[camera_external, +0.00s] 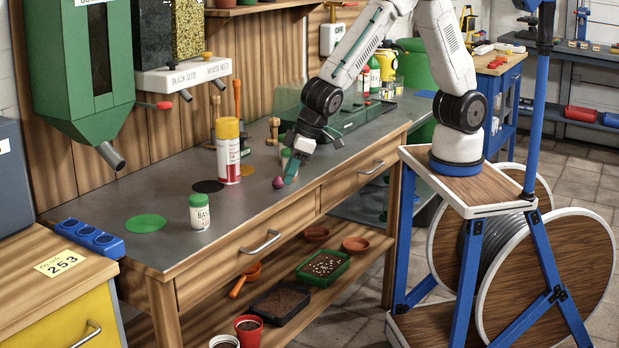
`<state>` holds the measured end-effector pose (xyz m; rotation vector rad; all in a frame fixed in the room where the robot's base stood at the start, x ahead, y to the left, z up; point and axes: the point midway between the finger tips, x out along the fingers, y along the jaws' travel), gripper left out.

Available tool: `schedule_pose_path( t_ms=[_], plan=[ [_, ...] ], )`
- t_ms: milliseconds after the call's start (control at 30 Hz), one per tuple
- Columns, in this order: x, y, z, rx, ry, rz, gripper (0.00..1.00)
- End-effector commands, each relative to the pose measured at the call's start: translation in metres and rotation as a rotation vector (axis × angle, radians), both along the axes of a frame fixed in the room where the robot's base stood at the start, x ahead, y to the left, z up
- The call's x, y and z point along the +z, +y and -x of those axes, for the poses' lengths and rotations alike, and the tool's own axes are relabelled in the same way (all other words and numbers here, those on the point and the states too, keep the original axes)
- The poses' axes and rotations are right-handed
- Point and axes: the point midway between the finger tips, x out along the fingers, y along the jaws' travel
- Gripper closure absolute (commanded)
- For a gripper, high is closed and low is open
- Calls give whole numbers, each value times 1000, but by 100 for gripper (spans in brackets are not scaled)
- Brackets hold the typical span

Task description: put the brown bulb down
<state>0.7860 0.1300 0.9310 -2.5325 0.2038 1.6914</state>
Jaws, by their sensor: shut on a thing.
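My gripper (289,176) is low over the front part of the grey workbench top (215,215), with its teal fingers pointing down. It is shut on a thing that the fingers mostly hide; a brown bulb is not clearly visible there. A small reddish-purple bulb (278,182) shows just left of the fingertips. I cannot tell whether it is in the fingers or lying on the bench beside them.
A yellow-capped spray can (229,155) and a white jar (199,212) stand to the left. Flat green (146,222), black (207,186) and orange (246,170) discs lie on the bench. The bench front is fairly clear.

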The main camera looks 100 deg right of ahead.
Motion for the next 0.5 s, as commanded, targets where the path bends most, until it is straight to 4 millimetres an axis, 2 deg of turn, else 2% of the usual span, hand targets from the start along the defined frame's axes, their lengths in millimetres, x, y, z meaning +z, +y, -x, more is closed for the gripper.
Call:
schedule_pose_path(
  t_ms=[33, 133, 267, 367, 467, 500],
  plan=[
    [2, -1, 10, 1, -1, 1, 94],
    [3, -4, 25, 1, 0, 0, 94],
    [4, -6, 29, -8, -1, 1, 94],
    [9, -10, 11, -37, -5, 4, 94],
    [17, -17, -27, -91, -9, 9, 94],
    [20, -21, -45, -119, -9, 12, 94]
  ],
)
